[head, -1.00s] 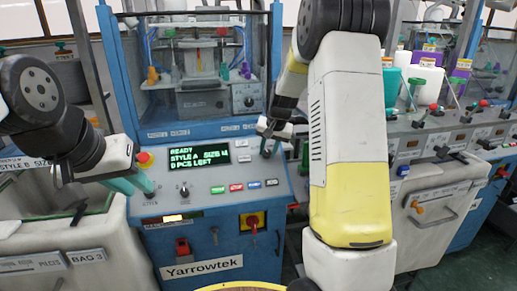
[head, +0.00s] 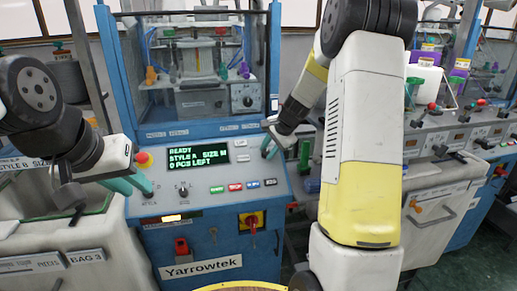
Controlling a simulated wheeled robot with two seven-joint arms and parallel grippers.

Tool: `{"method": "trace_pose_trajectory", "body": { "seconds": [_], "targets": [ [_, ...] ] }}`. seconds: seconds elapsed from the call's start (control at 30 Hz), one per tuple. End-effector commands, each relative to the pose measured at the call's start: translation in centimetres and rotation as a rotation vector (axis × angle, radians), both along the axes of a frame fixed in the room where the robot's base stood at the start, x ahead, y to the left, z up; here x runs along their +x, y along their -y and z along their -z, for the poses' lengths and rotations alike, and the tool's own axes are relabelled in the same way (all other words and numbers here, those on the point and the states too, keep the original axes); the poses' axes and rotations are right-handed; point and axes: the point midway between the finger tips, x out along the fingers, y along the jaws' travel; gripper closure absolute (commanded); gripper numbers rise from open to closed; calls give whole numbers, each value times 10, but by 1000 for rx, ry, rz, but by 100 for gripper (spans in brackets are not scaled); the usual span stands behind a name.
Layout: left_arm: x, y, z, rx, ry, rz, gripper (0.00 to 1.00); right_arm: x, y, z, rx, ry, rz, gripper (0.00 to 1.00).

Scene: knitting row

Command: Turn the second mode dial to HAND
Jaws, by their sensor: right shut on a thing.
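My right gripper (head: 269,147) is at the upper right corner of the Yarrowtek machine's sloped control panel (head: 215,203). Its teal fingers are shut on the second mode dial, which they hide almost wholly, so its pointer cannot be read. Another black dial (head: 183,189) stands uncovered at the left of the panel. My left gripper (head: 133,184) is at the panel's left edge, its teal fingers apart and nothing seen between them. The green display (head: 198,158) reads READY, STYLE A, SIZE M, 0 PCS LEFT.
A red emergency button (head: 144,158) is close to my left gripper. Coloured push buttons (head: 236,187) line the panel's middle. A red-and-yellow switch (head: 251,222) is below. A beige machine (head: 445,170) stands at the right.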

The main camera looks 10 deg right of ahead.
Motion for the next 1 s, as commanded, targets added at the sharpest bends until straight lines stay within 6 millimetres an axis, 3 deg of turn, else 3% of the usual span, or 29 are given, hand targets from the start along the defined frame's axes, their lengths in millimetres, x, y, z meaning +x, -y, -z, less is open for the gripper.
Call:
{"method": "trace_pose_trajectory", "body": {
  "seconds": [0.6, 0.63, 0.73, 1.0],
  "targets": [
    [0, 0, 0, 0, 0, 0, 75, 0, 0, 0, 30, -2, 36, 100],
    [0, 0, 0, 0, 0, 0, 75, -1, 0, 0, 30, -2, 36, 70],
    [0, 0, 0, 0, 0, 0, 75, 0, 0, 0, 29, -2, 35, 51],
    [0, 0, 0, 0, 0, 0, 75, 0, 0, 0, 28, -1, 35, 50]
  ]
}}
